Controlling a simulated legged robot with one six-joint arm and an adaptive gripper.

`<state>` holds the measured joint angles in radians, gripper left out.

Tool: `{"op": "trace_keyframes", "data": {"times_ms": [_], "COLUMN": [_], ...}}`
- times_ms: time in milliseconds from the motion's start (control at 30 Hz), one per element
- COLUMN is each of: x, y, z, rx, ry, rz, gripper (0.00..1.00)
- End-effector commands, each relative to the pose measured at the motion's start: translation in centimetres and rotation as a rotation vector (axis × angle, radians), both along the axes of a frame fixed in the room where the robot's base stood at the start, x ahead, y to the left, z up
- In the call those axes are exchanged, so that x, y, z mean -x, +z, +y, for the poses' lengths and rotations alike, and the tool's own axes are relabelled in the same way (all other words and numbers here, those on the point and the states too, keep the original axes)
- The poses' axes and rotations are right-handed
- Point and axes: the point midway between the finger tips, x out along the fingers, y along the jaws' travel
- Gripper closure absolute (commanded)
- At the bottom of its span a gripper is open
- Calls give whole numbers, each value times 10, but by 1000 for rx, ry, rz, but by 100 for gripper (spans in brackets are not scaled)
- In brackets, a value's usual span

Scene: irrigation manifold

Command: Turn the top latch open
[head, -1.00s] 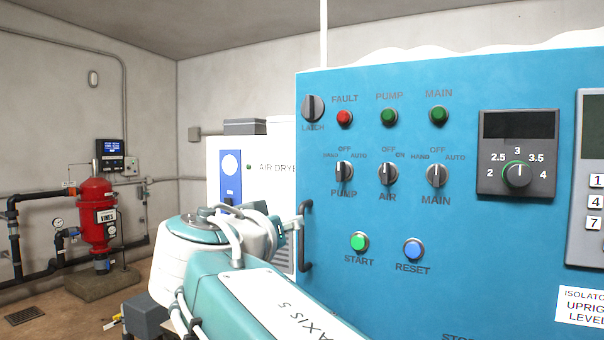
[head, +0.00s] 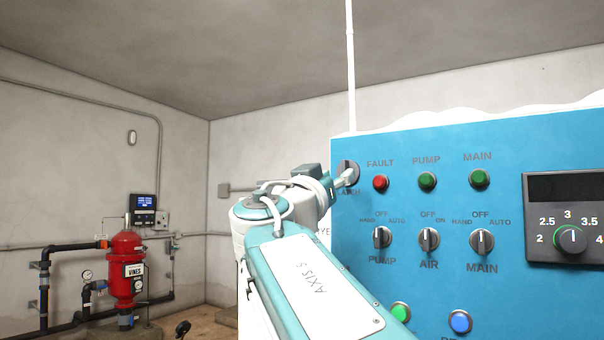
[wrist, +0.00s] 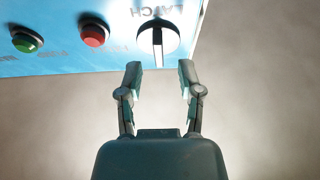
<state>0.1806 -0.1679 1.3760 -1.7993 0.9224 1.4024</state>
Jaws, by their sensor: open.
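A red fault lamp (head: 380,183) and a green pump lamp (head: 427,181) sit right of the latch. Selector switches (head: 429,239) are below. A red filter vessel (head: 126,262) stands far left.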

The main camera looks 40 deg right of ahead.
Motion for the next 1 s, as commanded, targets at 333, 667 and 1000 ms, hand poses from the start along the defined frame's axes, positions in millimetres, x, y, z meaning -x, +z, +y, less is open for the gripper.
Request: {"op": "trace_keyframes", "data": {"times_ms": [333,667,1000], "x": [-9,-9,-9], "y": [10,9,9], "z": [-21,-21,-21], "rx": [0,0,6], "ry": [0,1,1], "rz": [0,0,14], "gripper": [53,100,100]}}
